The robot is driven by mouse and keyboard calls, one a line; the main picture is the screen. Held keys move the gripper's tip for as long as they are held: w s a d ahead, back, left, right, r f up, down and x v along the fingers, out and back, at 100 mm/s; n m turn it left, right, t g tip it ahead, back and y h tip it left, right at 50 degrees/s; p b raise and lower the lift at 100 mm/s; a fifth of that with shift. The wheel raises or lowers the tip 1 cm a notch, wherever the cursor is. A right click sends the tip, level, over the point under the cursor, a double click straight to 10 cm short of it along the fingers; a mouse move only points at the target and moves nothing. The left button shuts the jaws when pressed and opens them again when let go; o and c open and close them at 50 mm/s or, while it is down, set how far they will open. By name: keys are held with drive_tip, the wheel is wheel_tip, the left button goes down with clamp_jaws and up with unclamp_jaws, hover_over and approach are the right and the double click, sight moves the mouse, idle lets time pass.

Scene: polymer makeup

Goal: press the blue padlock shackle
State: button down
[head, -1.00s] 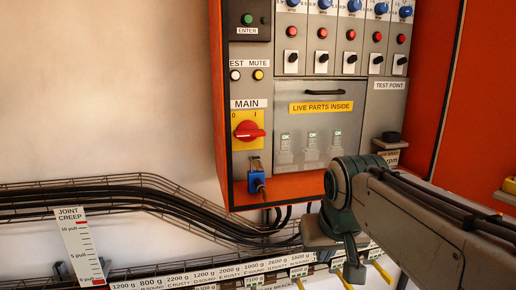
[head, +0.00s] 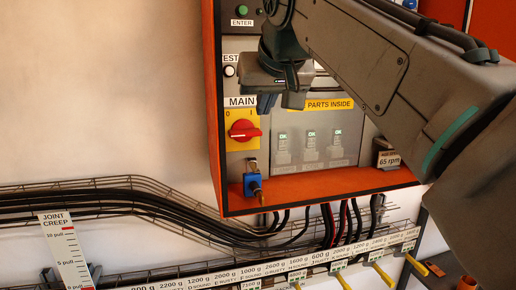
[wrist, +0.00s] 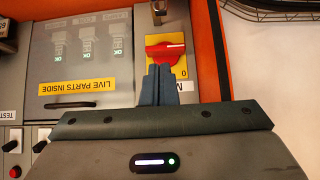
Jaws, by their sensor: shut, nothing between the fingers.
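The blue padlock (head: 253,184) hangs at the lower left of the control cabinet, below the red MAIN switch (head: 243,130). Its metal shackle (head: 252,165) shows above the blue body in the head view. My gripper (head: 266,104) is shut and empty, in front of the cabinet above and slightly right of the switch in the picture. In the wrist view, which is upside down, the shut fingers (wrist: 158,70) point at the red switch handle (wrist: 165,51). A metal part (wrist: 157,10) shows at the top edge there; the blue body is out of view.
The orange cabinet rim (head: 320,195) juts out around the panel. Breakers and a yellow label (head: 329,104) lie right of the switch. Cables and a wire tray (head: 130,205) run below. My arm covers the panel's upper right. The wall at left is clear.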

drive_tip(key=shift+a, duration=0.15)
drive_tip(key=x, duration=0.7)
drive_tip(key=s+f+x, duration=0.1)
drive_tip(key=x, duration=0.3)
drive_tip(key=shift+w+f+b, duration=0.2)
drive_tip(key=shift+f+b, duration=0.15)
drive_tip(key=shift+b, duration=0.05)
drive_tip(key=shift+f, duration=0.75)
